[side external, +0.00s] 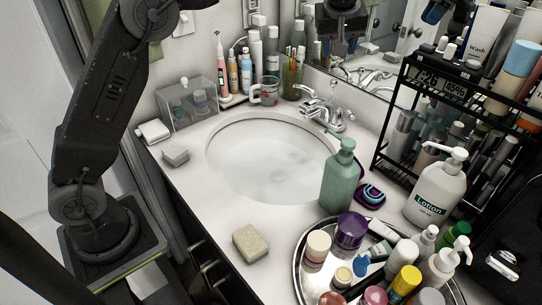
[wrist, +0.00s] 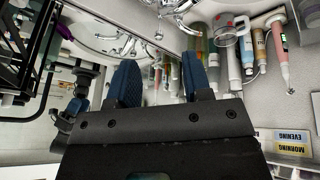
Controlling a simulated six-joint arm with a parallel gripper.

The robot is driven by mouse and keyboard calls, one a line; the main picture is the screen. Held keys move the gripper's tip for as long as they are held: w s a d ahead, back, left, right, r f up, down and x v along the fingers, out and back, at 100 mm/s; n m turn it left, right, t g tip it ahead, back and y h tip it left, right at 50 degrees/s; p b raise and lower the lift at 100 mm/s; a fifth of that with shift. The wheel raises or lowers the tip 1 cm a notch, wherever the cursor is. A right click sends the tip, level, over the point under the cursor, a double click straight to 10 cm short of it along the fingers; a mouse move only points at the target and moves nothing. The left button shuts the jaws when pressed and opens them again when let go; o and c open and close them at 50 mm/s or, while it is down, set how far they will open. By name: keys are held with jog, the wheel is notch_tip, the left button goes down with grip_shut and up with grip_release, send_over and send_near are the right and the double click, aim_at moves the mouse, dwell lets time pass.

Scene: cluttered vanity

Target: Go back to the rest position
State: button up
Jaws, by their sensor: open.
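My gripper (wrist: 159,72) shows in the wrist view, with two blue fingers standing apart and nothing between them. That view looks upside down over the back of the vanity, with the faucet at the top edge and bottles beyond the fingers. In the side external view my black arm rises at the left and leaves the top edge. A dark arm-like shape and a blue tip appear at the top, by the mirror; I cannot tell whether they are reflections.
The white sink (side external: 270,160) is empty of objects. A green pump bottle (side external: 341,178), a crowded round tray (side external: 301,262), a lotion bottle (side external: 436,190) and a black rack (side external: 383,135) fill the right. A clear box (side external: 187,103) and glass mug (side external: 265,91) stand behind. A sponge (side external: 250,243) lies in front.

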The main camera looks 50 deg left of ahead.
jog(key=s+a+r+m+h, duration=0.1)
jog(key=s+r+m, duration=0.15)
jog(key=s, duration=0.65)
jog(key=s+a+r+m, duration=0.1)
jog(key=s+m, duration=0.2)
jog(key=s, duration=0.6)
jog(key=s+f+m, duration=0.2)
jog(key=s+f, duration=0.2)
jog(key=s, duration=0.5)
jog(key=s+f+m+t+h, duration=0.1)
jog(key=s+f+m, duration=0.2)
jog(key=s, duration=0.6)
notch_tip(320, 180, down, 2)
jog(key=shift+f+t+h, duration=0.1)
jog(key=shift+t+h, duration=0.2)
